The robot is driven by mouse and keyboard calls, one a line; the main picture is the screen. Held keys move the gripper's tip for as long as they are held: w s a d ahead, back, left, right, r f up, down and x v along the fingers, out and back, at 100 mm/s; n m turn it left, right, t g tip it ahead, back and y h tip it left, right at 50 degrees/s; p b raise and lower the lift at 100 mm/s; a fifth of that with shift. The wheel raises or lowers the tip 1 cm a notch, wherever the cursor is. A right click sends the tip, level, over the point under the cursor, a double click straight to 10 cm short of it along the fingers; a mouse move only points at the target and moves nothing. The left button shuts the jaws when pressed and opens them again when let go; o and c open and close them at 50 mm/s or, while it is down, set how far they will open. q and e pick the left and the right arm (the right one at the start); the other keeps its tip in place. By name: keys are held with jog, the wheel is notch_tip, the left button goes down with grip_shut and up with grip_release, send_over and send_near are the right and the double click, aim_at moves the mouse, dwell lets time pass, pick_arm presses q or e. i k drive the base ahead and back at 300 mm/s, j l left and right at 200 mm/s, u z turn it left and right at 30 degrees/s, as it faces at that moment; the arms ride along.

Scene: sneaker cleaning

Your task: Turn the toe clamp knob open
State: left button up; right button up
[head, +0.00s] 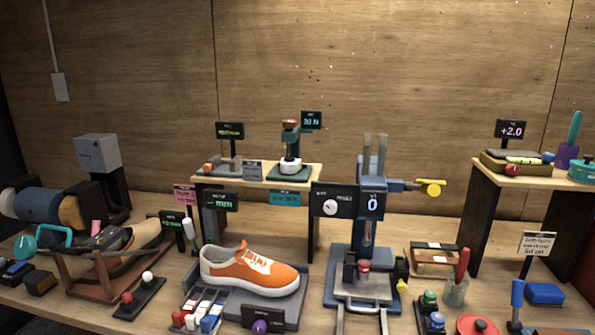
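An orange sneaker (255,272) with white laces and sole rests on a grey plate (215,300), toe to the right. A purple knob (260,327) shows at the bottom edge in front of a small dark sign near the shoe. A yellow knob (432,188) sticks out to the right on a rod from the blue upright press (370,195). No readable label names the toe clamp knob, so I cannot tell which knob it is or how it is turned. Neither of my grippers shows in the head view.
A raised shelf (225,181) stands behind the sneaker, with a small teal press on it. Another shelf (540,180) stands at right. Red, white and blue blocks (200,315) lie at front left. A wooden rack (105,285) stands further left. The bench is crowded; its back strip is clearer.

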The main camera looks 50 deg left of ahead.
aim_at(289, 125)
jog(key=u, duration=1.75)
